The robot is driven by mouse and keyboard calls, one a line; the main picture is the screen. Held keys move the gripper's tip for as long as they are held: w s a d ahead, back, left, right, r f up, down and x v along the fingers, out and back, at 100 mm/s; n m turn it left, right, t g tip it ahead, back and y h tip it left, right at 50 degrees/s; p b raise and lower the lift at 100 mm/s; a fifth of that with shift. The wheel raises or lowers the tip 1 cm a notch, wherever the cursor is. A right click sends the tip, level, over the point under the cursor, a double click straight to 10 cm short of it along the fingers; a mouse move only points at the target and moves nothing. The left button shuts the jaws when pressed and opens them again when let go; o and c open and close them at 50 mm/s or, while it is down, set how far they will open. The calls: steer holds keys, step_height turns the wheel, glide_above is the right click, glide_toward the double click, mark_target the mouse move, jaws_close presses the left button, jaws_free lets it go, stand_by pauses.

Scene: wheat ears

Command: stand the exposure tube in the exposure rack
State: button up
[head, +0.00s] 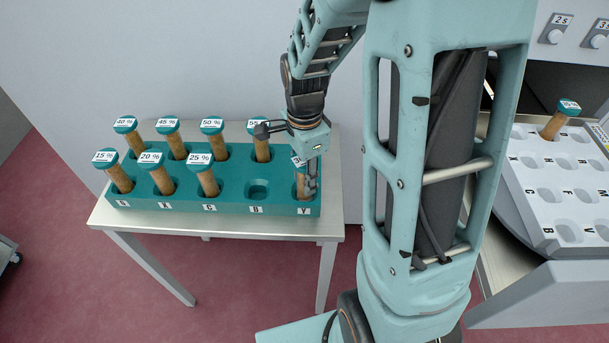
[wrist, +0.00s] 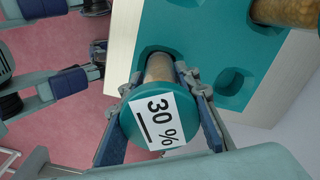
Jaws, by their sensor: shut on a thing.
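A tan tube (head: 300,186) with a teal cap stands in the front right slot, marked Y, of a teal rack (head: 140,203). In the wrist view the tube's cap (wrist: 138,128) reads 30 %. My gripper (head: 309,178) is shut on this tube; in the wrist view its fingers (wrist: 160,76) lie on both sides of the body below the cap. The tube's lower end is in or right at the slot; its base is hidden. A white rack (head: 548,215) with several labelled, mostly empty slots stands at the right, and one capped tube (head: 555,122) leans in its back row.
Several other capped tubes, such as the 25 % tube (head: 206,178), stand in the teal rack. Its front slot B (head: 257,188) is empty. A metal table (head: 215,225) carries it. A panel with knobs (head: 575,38) overhangs the white rack's back.

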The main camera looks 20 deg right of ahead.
steer(key=shift+f+b, duration=0.3)
steer(key=shift+f, duration=0.15)
steer(key=o, duration=1.4)
steer(key=shift+c, duration=0.2)
